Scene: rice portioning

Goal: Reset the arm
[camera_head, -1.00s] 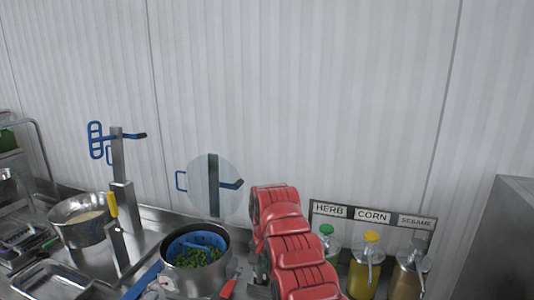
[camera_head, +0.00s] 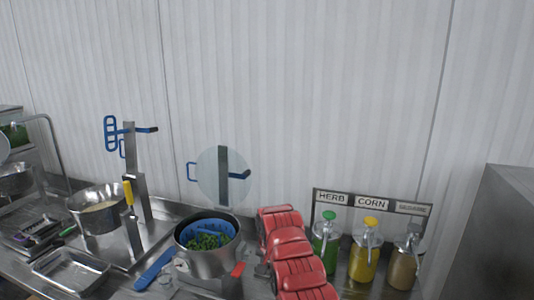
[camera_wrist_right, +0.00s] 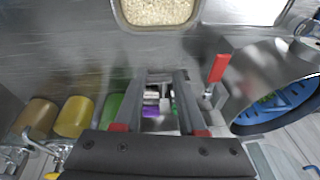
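My right gripper (camera_wrist_right: 160,88) points down over the counter in the right wrist view. Its two grey fingers are apart, with nothing held between them. In the head view a red segmented part (camera_head: 290,250), which appears to be my right arm, stands between the metal pot and the dispenser bottles; its fingertips are hidden there. In the wrist view the bottles lie left of the gripper and the pot with its red handle (camera_wrist_right: 218,68) lies right. My left gripper is in neither current view.
A pot (camera_head: 208,262) holds a blue basket of greens. Green (camera_head: 326,255), yellow (camera_head: 363,265) and tan (camera_head: 403,270) pump bottles stand right. A bowl (camera_head: 92,215), metal stand (camera_head: 133,190) and empty tray (camera_head: 65,275) are left. A tray of rice (camera_wrist_right: 157,12) shows in the wrist view.

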